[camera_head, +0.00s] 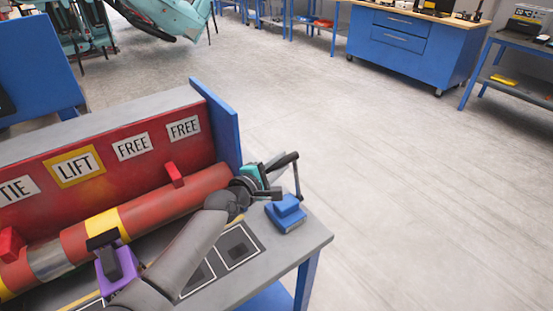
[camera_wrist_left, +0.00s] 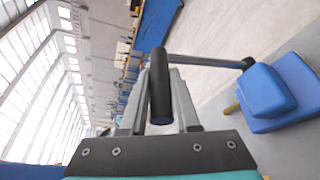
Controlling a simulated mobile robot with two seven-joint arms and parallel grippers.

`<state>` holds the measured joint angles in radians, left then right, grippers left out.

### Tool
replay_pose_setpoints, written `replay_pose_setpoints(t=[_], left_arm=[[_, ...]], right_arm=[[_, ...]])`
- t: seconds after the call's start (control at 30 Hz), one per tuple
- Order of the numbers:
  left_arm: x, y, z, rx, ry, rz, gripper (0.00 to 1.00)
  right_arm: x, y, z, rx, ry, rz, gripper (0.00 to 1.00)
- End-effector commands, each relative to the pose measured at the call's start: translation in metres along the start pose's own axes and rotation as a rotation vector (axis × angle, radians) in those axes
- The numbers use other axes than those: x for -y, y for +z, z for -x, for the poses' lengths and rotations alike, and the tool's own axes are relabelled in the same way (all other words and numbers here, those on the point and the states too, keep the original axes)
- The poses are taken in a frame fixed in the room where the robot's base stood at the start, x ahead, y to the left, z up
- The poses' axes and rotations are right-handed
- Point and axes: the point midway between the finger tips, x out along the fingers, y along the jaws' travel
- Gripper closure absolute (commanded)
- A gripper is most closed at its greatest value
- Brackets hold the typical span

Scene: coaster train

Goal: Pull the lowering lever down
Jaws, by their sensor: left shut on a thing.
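The lowering lever shows at the right end of the bench in the head view, with a black handle (camera_head: 287,160) on top and a thin grey rod (camera_head: 297,182) running down from it. In the left wrist view its black handle (camera_wrist_left: 160,88) lies between my fingers, and the rod (camera_wrist_left: 205,61) runs off to the right to a dark joint. My left gripper (camera_head: 276,167) is shut on the handle, beyond the end of the red cylinder; its fingers (camera_wrist_left: 158,95) also show in the left wrist view.
A blue block (camera_head: 287,213) sits on the grey bench (camera_head: 315,238) beside the lever. The floor (camera_head: 400,190) to the right is clear.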

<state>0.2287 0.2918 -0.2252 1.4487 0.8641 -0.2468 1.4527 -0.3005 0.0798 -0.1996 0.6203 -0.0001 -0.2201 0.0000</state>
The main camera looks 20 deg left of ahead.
Motion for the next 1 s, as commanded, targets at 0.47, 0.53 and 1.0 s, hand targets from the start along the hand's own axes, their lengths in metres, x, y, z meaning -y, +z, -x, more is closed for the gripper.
replay_pose_setpoints(t=[0.47,0.53,1.0], left_arm=[[0.026,0.047,0.019,0.002,0.15,-0.365,1.0],[0.031,0.052,0.021,0.003,0.17,-0.412,1.0],[0.049,0.071,0.029,0.003,0.248,-0.602,1.0]], right_arm=[[0.0,0.0,0.0,0.0,0.0,0.0,0.5],[0.0,0.0,-0.004,0.0,0.0,0.0,0.5],[0.001,0.001,-0.017,0.0,-0.001,0.0,0.5]])
